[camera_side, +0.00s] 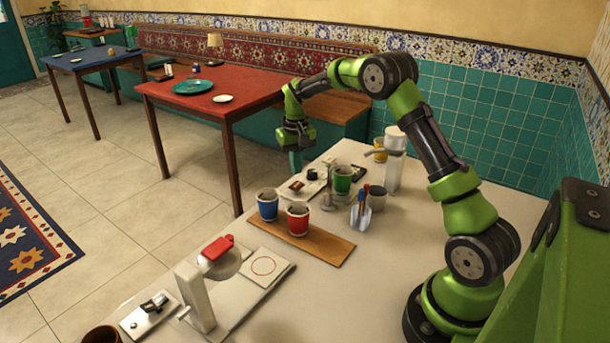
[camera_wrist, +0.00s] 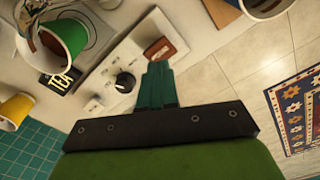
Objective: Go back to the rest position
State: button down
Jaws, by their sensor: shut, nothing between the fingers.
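My gripper (camera_side: 295,160) hangs off the far end of the table, pointing down, beside the white switch panel. Its teal fingers are together and hold nothing; they also show in the wrist view (camera_wrist: 157,75). The blue cup (camera_side: 268,205) and the red cup (camera_side: 298,219) stand on a wooden board (camera_side: 325,247). The switch panel (camera_side: 300,187) lies close to the fingers. In the wrist view, the green cup (camera_wrist: 62,38) is at the upper left.
A holder with pens (camera_side: 360,215) is right of the board. A white stand with a red part (camera_side: 216,247) is at the front left. Red table (camera_side: 250,85) stands beyond, with open floor (camera_side: 190,200) left of the work table.

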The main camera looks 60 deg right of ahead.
jog(key=shift+f, duration=0.1)
jog(key=shift+s+a+f, duration=0.25)
jog(key=shift+s+f, duration=0.15)
jog(key=shift+f, duration=0.15)
jog(key=shift+s+a+r, duration=0.45)
jog(key=shift+s+a, duration=0.2)
jog(key=s+a+r+n+t+y, duration=0.1)
jog(key=s+a+r+t, duration=0.2)
jog(key=s+a+r, duration=0.5)
jog(key=s+a+r+n+t+y, duration=0.1)
jog(key=s+a+r+t, duration=0.3)
jog(key=s+a+r, duration=0.5)
jog(key=s+a, duration=0.3)
jog(key=s, duration=0.3)
